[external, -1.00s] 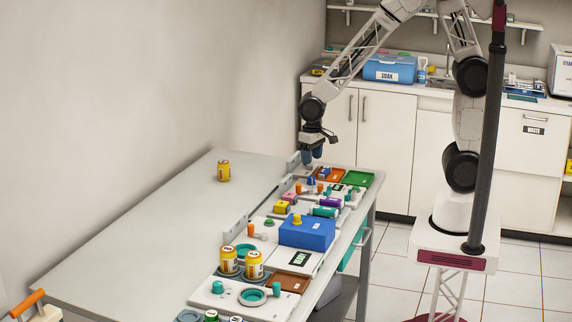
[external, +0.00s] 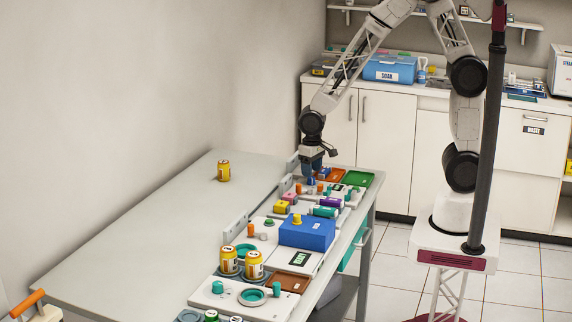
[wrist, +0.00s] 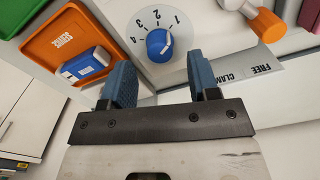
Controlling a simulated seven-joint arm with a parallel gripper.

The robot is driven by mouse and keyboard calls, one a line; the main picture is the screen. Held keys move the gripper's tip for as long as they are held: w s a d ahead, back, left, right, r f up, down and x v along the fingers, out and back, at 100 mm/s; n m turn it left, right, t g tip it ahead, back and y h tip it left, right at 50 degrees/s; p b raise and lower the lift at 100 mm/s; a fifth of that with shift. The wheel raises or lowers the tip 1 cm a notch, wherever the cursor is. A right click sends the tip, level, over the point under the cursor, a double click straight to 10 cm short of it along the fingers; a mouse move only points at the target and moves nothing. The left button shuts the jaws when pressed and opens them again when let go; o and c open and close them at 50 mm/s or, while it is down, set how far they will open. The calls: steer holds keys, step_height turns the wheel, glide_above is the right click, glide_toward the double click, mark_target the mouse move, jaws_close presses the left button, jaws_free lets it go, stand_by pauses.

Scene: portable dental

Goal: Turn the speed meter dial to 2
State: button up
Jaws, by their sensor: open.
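The speed meter dial is a round blue knob (wrist: 158,45) on a white panel, with printed numbers around its upper and left sides. A pale pointer mark on the knob faces the upper right, towards the side with 1 and 2; its exact setting is hard to read. My gripper (wrist: 161,62) is open, its two blue fingers apart, one on each side of the knob's near side in the picture. No contact with the knob can be made out. In the external view my gripper (external: 314,172) is low over the far end of the table, partly hiding the panel there.
An orange tray (wrist: 41,46) with a blue-and-white block (wrist: 86,66) lies left of the dial. An orange knob (wrist: 265,24) stands to its right, near a label strip (wrist: 251,64). The table's left side is mostly clear except for a yellow can (external: 223,171).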

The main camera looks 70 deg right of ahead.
mark_target(311, 180)
steer(key=shift+f, duration=1.55)
steer(key=c, duration=0.9)
steer(key=shift+n, duration=0.4)
steer(key=n, duration=0.3)
steer(key=shift+n, duration=2)
